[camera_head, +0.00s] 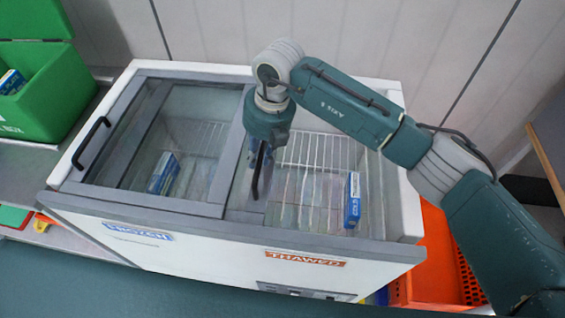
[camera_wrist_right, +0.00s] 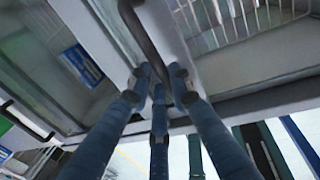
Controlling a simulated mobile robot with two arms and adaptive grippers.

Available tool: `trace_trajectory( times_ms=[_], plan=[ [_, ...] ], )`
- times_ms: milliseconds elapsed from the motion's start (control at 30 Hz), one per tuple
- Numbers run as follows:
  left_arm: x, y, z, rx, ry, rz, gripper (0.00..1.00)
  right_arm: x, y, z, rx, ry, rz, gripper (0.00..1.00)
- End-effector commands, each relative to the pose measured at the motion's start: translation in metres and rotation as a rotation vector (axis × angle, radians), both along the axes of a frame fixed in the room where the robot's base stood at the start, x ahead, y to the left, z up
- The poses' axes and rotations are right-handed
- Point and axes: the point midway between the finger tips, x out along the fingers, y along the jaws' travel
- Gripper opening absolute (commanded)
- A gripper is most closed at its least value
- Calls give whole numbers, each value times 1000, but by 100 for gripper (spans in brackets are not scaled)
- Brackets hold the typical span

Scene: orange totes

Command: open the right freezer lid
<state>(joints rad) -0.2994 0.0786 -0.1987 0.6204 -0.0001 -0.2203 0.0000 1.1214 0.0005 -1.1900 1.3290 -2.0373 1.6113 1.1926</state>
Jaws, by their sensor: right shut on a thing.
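The chest freezer (camera_head: 200,245) has a grey frame and glass sliding lids. The right lid (camera_head: 233,185) lies slid to the left, overlapping the left lid (camera_head: 100,165), so much of the right compartment is uncovered. The right lid's dark bar handle (camera_head: 256,178) stands on its right frame strip. My right gripper (camera_head: 262,160) is shut on this handle; in the right wrist view its fingers (camera_wrist_right: 160,85) close around the dark handle (camera_wrist_right: 146,38). The fingertips are partly hidden in the head view. My left gripper is out of view.
A blue box (camera_head: 352,200) stands in the right compartment beside a wire rack (camera_head: 315,155). Another blue box (camera_head: 164,174) shows through glass at left. A green bin (camera_head: 45,90) stands left of the freezer, an orange tote (camera_head: 430,265) right. The left lid has its own handle (camera_head: 90,142).

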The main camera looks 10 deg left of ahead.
Motion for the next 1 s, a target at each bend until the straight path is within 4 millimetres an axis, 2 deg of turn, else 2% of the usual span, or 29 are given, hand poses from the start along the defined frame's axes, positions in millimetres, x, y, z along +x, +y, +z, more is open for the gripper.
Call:
trace_trajectory(
  times_ms=[67,233,700,733,800,1000],
  plan=[
    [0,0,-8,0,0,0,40,0,11,-1,5,-4,2,0],
    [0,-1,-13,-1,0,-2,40,0,22,0,6,-3,1,0],
    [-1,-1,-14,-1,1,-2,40,1,25,2,4,-3,-1,0],
    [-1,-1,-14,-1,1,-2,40,1,24,2,3,-3,-1,26],
    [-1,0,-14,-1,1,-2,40,1,24,2,3,-3,-2,39],
    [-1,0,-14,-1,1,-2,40,1,24,1,1,-1,-1,39]
  ],
)
